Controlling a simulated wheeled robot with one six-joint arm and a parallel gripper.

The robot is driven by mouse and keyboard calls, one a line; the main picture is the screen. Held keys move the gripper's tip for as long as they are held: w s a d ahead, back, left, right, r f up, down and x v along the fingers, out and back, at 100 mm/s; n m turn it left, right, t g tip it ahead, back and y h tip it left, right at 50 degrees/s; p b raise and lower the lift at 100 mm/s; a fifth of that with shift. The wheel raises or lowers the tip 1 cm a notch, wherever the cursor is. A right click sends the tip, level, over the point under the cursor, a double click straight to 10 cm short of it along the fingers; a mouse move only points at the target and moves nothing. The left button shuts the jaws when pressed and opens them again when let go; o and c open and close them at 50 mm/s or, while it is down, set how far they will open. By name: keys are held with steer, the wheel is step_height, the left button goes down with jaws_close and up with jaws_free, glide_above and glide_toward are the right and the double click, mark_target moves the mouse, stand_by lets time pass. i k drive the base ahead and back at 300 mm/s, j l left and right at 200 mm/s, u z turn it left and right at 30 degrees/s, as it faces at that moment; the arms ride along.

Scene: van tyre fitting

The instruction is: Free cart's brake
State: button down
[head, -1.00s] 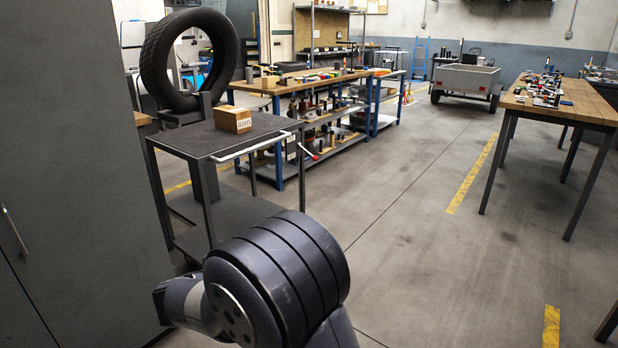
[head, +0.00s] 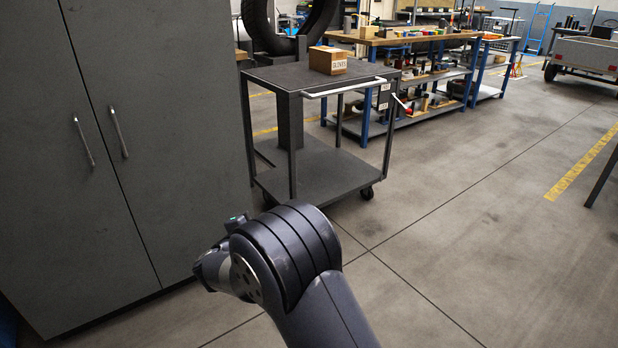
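A cardboard box marked GLOVES (head: 327,61) sits on the top shelf. My gripper's fingers are not visible.
A tall grey cabinet (head: 150,200) fills the left side. A tyre (head: 257,25) stands upright behind the cart. A workbench (head: 420,41) with loaded shelves is behind right. A trailer (head: 585,55) stands far right. The floor right of the cart is clear.

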mark_target(408, 111)
steer(key=i+l+z, duration=0.15)
steer(key=i+l, duration=0.15)
steer(key=i, duration=0.3)
steer(key=i+l+z, duration=0.15)
steer(key=i, duration=0.4)
steer(key=i+l+z, duration=0.1)
steer(key=i+l, duration=0.2)
steer(key=i, duration=0.3)
steer(key=i+l+z, duration=0.15)
steer(key=i, duration=0.5)
